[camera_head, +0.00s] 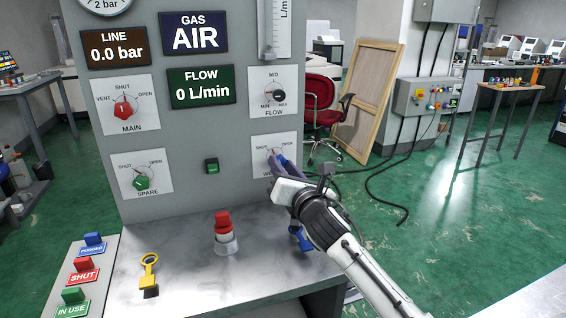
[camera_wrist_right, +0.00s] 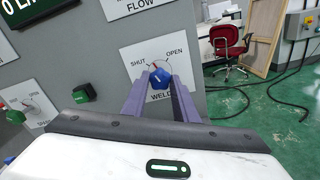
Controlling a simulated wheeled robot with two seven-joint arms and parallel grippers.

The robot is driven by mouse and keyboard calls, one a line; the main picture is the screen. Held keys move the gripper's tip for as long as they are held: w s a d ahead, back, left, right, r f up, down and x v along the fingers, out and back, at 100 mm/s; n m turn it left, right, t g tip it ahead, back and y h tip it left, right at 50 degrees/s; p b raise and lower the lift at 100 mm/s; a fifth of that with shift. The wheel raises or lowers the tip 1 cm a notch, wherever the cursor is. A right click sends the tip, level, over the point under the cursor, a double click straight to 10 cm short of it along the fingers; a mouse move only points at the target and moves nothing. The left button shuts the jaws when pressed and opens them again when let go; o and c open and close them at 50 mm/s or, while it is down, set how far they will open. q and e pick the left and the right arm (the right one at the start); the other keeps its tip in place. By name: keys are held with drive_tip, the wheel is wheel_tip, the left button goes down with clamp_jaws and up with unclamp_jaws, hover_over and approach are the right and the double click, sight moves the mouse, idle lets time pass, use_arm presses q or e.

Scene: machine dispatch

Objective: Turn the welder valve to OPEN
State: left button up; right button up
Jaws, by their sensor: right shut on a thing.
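The welder valve is a blue knob (camera_wrist_right: 159,79) on a white plate marked SHUT at upper left and OPEN at upper right, on the grey panel's lower right. In the head view its plate (camera_head: 286,143) is partly covered by my right gripper (camera_head: 279,164). In the right wrist view, the two purple fingers of the right gripper (camera_wrist_right: 159,84) are closed on either side of the blue knob. My left gripper is not in view.
The red MAIN knob (camera_head: 124,108), green SPARE knob (camera_head: 142,183), FLOW knob (camera_head: 278,96) and a green button (camera_head: 212,166) are on the same panel. A red and white piece (camera_head: 225,232) and a yellow tag (camera_head: 149,270) are on the metal ledge below.

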drive_tip(key=shift+f+m+p, duration=0.1)
drive_tip(key=shift+m+p, duration=0.2)
drive_tip(key=shift+m, duration=0.8)
drive_tip(key=o, duration=1.1)
drive_tip(key=shift+c, duration=0.2)
drive_tip(key=v, duration=1)
drive_tip(key=shift+s, duration=0.2)
